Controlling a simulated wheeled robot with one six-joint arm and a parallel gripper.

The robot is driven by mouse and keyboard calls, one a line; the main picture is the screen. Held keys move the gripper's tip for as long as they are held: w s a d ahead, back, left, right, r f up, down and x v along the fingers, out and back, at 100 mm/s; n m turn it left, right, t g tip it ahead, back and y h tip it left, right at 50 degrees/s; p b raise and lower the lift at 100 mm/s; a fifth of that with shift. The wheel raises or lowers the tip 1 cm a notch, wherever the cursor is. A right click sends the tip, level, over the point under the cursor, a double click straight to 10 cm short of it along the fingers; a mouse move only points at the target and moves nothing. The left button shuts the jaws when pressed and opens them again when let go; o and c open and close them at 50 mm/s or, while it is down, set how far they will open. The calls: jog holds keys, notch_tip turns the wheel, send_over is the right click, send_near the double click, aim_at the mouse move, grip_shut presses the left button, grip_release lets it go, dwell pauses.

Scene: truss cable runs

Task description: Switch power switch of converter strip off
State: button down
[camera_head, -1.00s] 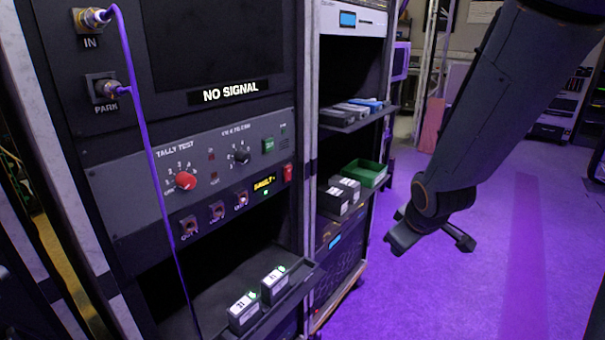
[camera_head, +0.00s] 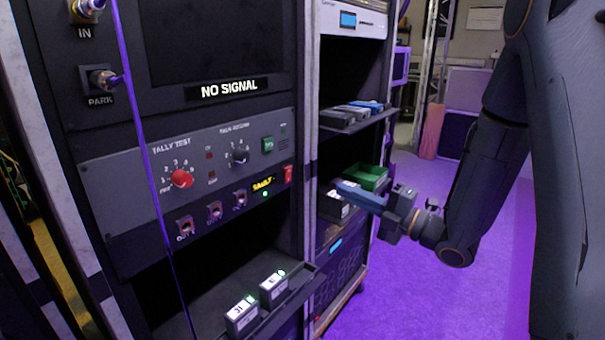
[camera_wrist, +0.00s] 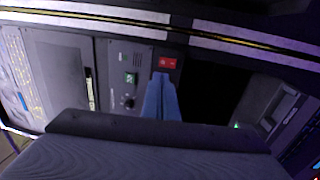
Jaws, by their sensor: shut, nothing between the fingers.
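The converter strip (camera_head: 226,202) is the lower band of the grey panel in the rack. My gripper (camera_head: 342,188) is shut and empty, to the right of the rack panel and apart from the switch, fingers pointing left. In the wrist view the blue fingertips (camera_wrist: 160,80) appear just below the red switch (camera_wrist: 167,63), in line with it.
A green button (camera_head: 268,145) and a red knob (camera_head: 181,179) are on the panel above. A purple cable (camera_head: 142,150) hangs in front at left. A shelf below holds two white-labelled modules (camera_head: 273,287). A green bin (camera_head: 366,177) stands behind my gripper. The floor at right is open.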

aim_at(292, 167)
jog(key=p+x, duration=0.3)
jog(key=x, duration=1.1)
